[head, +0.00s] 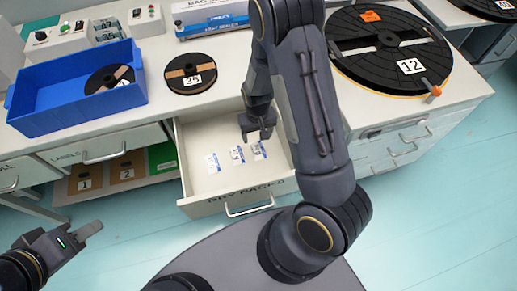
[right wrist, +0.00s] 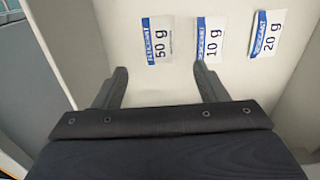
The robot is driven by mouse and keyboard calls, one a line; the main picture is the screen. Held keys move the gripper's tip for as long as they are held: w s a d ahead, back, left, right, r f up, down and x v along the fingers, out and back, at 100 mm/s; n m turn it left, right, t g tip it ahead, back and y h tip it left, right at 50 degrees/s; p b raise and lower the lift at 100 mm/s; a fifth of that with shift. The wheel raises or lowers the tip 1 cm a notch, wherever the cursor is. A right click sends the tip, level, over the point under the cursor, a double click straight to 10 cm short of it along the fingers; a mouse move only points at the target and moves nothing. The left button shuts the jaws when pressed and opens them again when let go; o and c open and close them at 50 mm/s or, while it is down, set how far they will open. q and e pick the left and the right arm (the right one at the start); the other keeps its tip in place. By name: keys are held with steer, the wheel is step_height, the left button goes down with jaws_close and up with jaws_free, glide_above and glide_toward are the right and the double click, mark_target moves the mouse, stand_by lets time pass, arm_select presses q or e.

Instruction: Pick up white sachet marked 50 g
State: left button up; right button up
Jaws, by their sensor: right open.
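The white sachet marked 50 g (right wrist: 158,40) lies flat with a blue strip along one edge. It shows in the right wrist view just beyond my open right gripper (right wrist: 160,69), roughly in line with the gap between its fingers. Nothing is between the fingers. In the head view the sachet (head: 260,150) appears to be the rightmost of the row in the open drawer (head: 197,188), with my right gripper (head: 257,134) just behind it in the picture. My left gripper (head: 86,232) is at lower left, away from the drawer; its opening is unclear.
Similar sachets marked 10 g (right wrist: 210,40) and 20 g (right wrist: 267,34) lie beside it. The drawer walls enclose them. On the counter are a blue bin (head: 60,108), a reel marked 35 (head: 190,72) and a large reel marked 12 (head: 400,85).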

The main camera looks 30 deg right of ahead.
mark_target(258, 147)
step_height(258, 147, down, 8)
steer(key=shift+d+r+p, duration=0.1)
steer(key=shift+p, duration=0.25)
steer(key=c, duration=1)
steer(key=shift+r, duration=0.1)
